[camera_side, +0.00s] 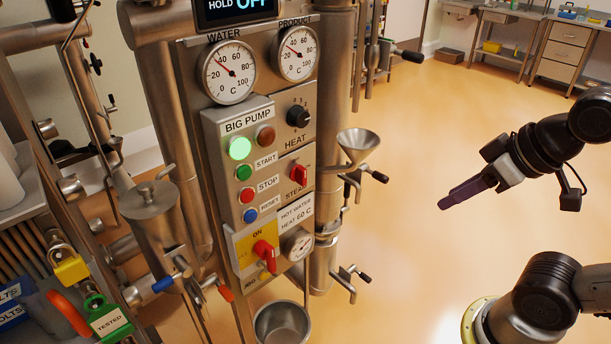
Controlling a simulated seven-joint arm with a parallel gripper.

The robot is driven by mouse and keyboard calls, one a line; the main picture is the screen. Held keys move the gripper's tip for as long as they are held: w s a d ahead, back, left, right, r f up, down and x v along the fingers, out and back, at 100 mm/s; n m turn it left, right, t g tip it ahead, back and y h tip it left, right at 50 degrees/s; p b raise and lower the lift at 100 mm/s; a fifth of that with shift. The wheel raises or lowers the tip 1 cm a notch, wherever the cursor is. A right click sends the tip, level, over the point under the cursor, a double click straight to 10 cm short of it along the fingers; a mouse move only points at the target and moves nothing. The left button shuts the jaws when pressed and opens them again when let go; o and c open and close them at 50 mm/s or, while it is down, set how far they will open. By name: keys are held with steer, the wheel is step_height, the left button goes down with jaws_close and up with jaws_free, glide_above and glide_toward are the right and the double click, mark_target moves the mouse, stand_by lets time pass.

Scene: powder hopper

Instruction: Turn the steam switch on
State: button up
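The steam switch (299,177) is a red rotary knob on the steel control panel (262,108), just above a label that reads STEAM. Its knob looks roughly upright, but its exact setting is too small to read. My gripper (447,201) is to the right of the panel in open air, with its dark purple fingers pointing left towards the panel. It is well apart from the switch and touches nothing. The fingers overlap in this view, so the gap between them is hidden.
A steel funnel (358,146) with valve handles stands between the panel and my gripper. Above the switch is the black HEAT knob (298,116); below left is a larger red switch (265,252) on a yellow plate. A steel bowl (282,325) sits below. Open floor lies right.

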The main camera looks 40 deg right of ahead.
mark_target(305, 172)
steer(key=shift+o, duration=0.8)
steer(key=w+r+t, duration=0.7)
steer(key=w+r, duration=0.1)
steer(key=w, duration=0.4)
steer(key=shift+w+a+m, duration=0.15)
steer(key=shift+w+m, duration=0.05)
steer(key=shift+m, duration=0.1)
steer(key=w+m+t, duration=0.1)
steer(key=w+t, duration=0.4)
steer(key=w, duration=0.3)
step_height(305, 172, down, 20)
steer(key=s+a+n, duration=0.2)
steer(key=shift+g, duration=0.3)
steer(key=w, duration=1.3)
steer(key=shift+w+a+f, duration=0.1)
steer(key=shift+w+f, duration=0.05)
steer(key=shift+w, duration=0.1)
jaws_close()
